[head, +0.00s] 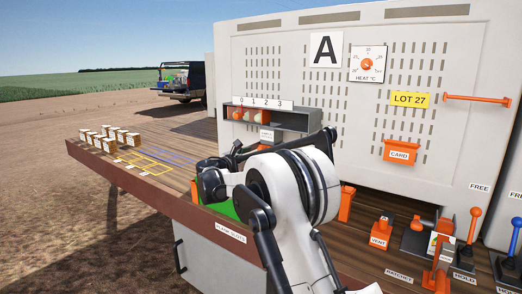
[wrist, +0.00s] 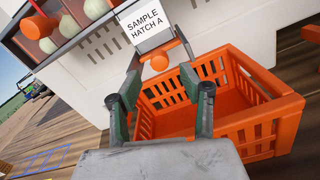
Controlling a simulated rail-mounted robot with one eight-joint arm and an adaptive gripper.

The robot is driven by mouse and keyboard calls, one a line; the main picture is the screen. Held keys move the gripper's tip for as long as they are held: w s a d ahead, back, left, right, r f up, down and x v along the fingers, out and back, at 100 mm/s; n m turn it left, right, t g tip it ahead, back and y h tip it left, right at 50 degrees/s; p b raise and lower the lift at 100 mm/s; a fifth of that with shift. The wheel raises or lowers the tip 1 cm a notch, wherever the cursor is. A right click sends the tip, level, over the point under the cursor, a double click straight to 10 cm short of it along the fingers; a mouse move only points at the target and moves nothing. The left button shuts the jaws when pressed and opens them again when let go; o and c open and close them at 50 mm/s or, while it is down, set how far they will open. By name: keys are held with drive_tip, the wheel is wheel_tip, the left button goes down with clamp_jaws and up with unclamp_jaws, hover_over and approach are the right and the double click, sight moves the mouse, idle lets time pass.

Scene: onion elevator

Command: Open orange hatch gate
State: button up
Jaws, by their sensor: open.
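In the wrist view, an orange knob (wrist: 159,63) sits below a white plate labelled SAMPLE HATCH A (wrist: 144,24), with a narrow orange edge beside it. My gripper (wrist: 160,58) is open, its two dark fingers reaching toward the hatch, one on each side of the knob. I cannot tell whether either finger touches it. The hatch panel behind the knob is mostly hidden by the label and fingers. In the head view, my white arm covers most of the hatch area and the fingers.
An orange crate (wrist: 262,110) stands right below the hatch, close to my right finger. A sample shelf (head: 292,119) numbered 0 to 3 holds onions. Small boxes (head: 108,139) stand at the deck's left.

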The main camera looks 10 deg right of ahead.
drive_tip(key=x, duration=0.5)
drive_tip(key=shift+w+d+p, duration=0.25)
drive_tip(key=shift+p, duration=0.1)
clamp_jaws()
